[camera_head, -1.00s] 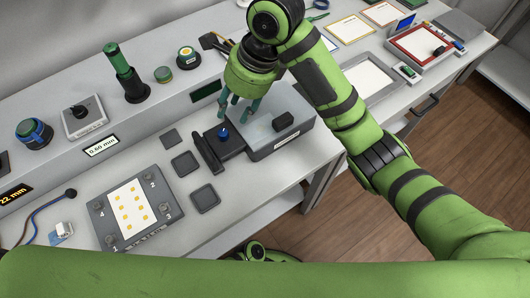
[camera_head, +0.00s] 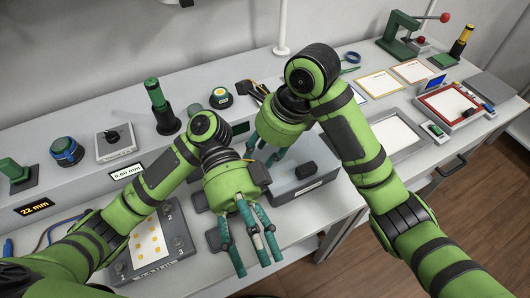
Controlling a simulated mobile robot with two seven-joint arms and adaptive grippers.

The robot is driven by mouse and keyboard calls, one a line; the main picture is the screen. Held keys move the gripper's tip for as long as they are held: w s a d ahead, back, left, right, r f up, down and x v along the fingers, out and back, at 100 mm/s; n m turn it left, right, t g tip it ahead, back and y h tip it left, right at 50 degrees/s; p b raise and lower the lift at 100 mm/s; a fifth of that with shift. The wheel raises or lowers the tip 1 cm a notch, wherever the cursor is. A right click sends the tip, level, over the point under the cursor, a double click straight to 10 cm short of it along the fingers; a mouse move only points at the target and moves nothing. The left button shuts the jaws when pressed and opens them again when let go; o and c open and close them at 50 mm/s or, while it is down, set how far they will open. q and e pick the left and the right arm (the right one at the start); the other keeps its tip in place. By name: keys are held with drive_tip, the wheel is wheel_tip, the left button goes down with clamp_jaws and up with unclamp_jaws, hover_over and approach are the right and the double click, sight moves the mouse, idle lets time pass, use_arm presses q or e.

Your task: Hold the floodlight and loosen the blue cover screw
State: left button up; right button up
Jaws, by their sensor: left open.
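My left gripper (camera_head: 258,262) is open and empty, its teal fingers spread and pointing down toward the front edge of the bench. My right gripper (camera_head: 261,157) is behind it, near the left end of a grey box; its fingers look apart with nothing seen between them. The dark unit with the blue screw on top, seen earlier beside the grey box, is now hidden behind my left gripper and forearm. I cannot see the blue screw, nor whether either gripper touches the unit.
The grey box (camera_head: 302,190) with a black block on top stands right of my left gripper. A plate with yellow squares (camera_head: 147,243) lies at left, partly under my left arm. Dark pads (camera_head: 212,241) lie beside it. A green-and-black cylinder (camera_head: 160,107) stands on the rear ledge.

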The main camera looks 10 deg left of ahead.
use_arm(q)
drive_tip(key=w+a+r+m+t+y, duration=0.2)
drive_tip(key=w+a+r+m+t, duration=0.2)
drive_tip(key=a+r+m+t, duration=0.15)
drive_tip(key=w+a+f+t+y, duration=0.1)
drive_tip(key=w+a+f, duration=0.1)
drive_tip(key=w+f, duration=0.2)
drive_tip(key=w+a+f+t+y, duration=0.1)
drive_tip(key=w+a+f, duration=0.2)
drive_tip(key=w, duration=0.3)
drive_tip(key=w+a+f+t+y, duration=0.1)
drive_tip(key=w+a+f+t, duration=0.1)
drive_tip(key=w+f, duration=0.3)
drive_tip(key=shift+w+a+m+y, duration=0.3)
drive_tip(key=shift+a+m+y, duration=0.05)
drive_tip(key=shift+a+y, duration=0.05)
drive_tip(key=shift+f, duration=0.35)
drive_tip(key=shift+x, duration=3.15)
drive_tip(key=shift+c, duration=0.4)
clamp_jaws()
